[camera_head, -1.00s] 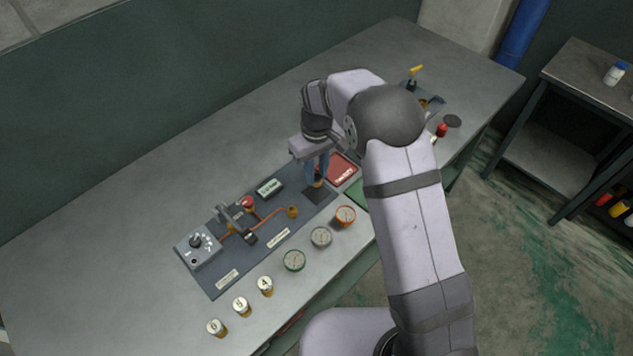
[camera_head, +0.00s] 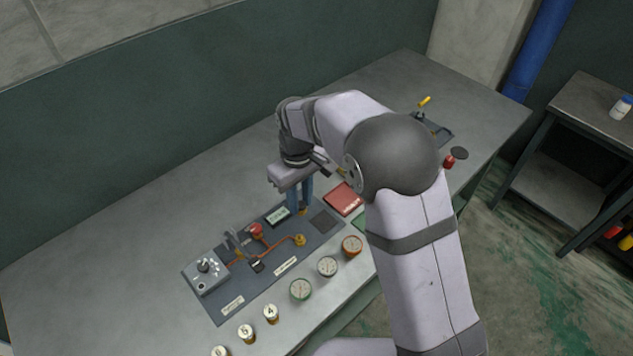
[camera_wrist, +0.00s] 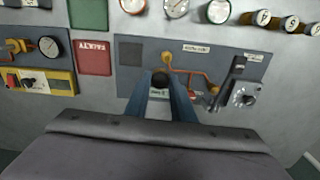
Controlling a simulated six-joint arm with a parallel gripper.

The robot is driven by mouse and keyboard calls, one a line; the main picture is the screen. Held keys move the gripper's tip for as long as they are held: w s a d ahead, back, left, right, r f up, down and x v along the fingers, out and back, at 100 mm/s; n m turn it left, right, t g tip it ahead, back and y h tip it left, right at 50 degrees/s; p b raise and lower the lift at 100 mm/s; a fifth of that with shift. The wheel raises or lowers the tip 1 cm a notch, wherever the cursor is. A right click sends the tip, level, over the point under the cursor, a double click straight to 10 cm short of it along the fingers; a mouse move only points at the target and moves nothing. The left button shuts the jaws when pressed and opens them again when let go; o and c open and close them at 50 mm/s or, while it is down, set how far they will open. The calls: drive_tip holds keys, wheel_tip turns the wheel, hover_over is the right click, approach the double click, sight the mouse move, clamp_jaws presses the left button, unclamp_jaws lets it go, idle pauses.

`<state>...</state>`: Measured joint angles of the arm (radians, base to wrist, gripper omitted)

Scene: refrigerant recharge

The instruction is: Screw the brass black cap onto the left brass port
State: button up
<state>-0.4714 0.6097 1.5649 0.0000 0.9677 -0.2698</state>
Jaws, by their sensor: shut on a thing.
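My gripper (camera_head: 302,205) is shut on the cap and holds it above the panel's upper edge, near a small display box. The cap's black top (camera_wrist: 160,80) shows between the blue fingertips in the wrist view; a bit of brass shows below them in the head view. A brass port (camera_head: 299,240) stands at the right end of the orange pipe. It also shows in the wrist view (camera_wrist: 167,58), apart from the cap. The left end of the pipe (camera_head: 236,257) is crowded by a grey bracket and a black block, so the left port is unclear.
The dark panel (camera_head: 232,287) carries a red knob (camera_head: 256,230) and a grey dial box (camera_head: 206,271). A dark square pad (camera_head: 325,221) is bare. Gauges (camera_head: 327,266) and numbered cans (camera_head: 246,333) line the front. The table behind the panel is clear.

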sight(300, 235)
drive_tip(key=shift+m, duration=0.8)
drive_tip(key=shift+s+a+f, duration=0.1)
drive_tip(key=shift+s+f, duration=0.2)
drive_tip(key=shift+f, duration=0.3)
drive_tip(key=shift+s+a+f, duration=0.1)
drive_tip(key=shift+s+f, duration=0.2)
drive_tip(key=shift+f, duration=0.3)
drive_tip(key=shift+s+a+f, duration=0.1)
drive_tip(key=shift+s+f, duration=0.2)
drive_tip(key=shift+f, duration=0.3)
drive_tip(key=shift+f, duration=0.1)
drive_tip(key=shift+f+b, duration=1.15)
drive_tip(key=shift+f, duration=0.2)
drive_tip(key=shift+f+b, duration=0.35)
drive_tip(key=shift+f, duration=0.4)
drive_tip(key=shift+f+b, duration=0.35)
drive_tip(key=shift+f, duration=0.6)
